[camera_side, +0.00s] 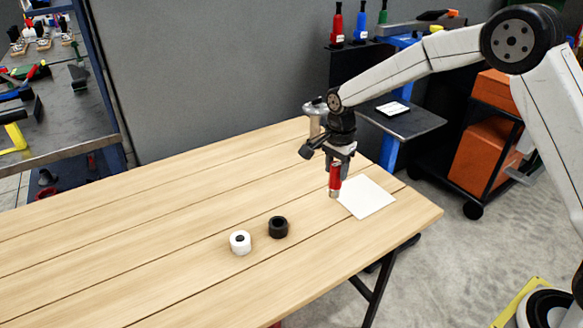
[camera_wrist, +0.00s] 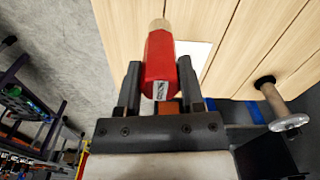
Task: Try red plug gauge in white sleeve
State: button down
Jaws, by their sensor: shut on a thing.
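My gripper (camera_side: 339,160) is shut on the red plug gauge (camera_side: 335,177). The gauge hangs upright with its metal end down, over the near-left side of the white sheet; whether it touches the table I cannot tell. In the wrist view the red handle (camera_wrist: 160,65) sits between the two fingers (camera_wrist: 160,85), and the pale metal end points away. The white sleeve (camera_side: 240,243) stands on the table to the left and nearer the camera, apart from the gripper, with its dark bore facing up. The sleeve is not visible in the wrist view.
A black sleeve (camera_side: 278,228) stands right beside the white one. A white sheet (camera_side: 366,197) lies flat near the table's right end; it also shows in the wrist view (camera_wrist: 197,52).

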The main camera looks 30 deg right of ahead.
dwell(0.4)
jog(key=w+a+f+n, duration=0.1)
jog(key=w+a+n, duration=0.2)
jog(key=a, duration=0.9)
jog(key=w+a+f+n, duration=0.2)
jog(key=w+a+n, duration=0.1)
jog(key=a, duration=0.8)
jog(key=shift+w+a, duration=0.35)
jog(key=shift+w, duration=0.45)
jog(key=shift+f, duration=0.1)
jog(key=shift+f, duration=2.25)
jog(key=shift+f, duration=0.7)
jog(key=shift+r, duration=0.15)
notch_tip(320, 180, up, 7)
jog(key=shift+r, duration=0.15)
dwell(1.6)
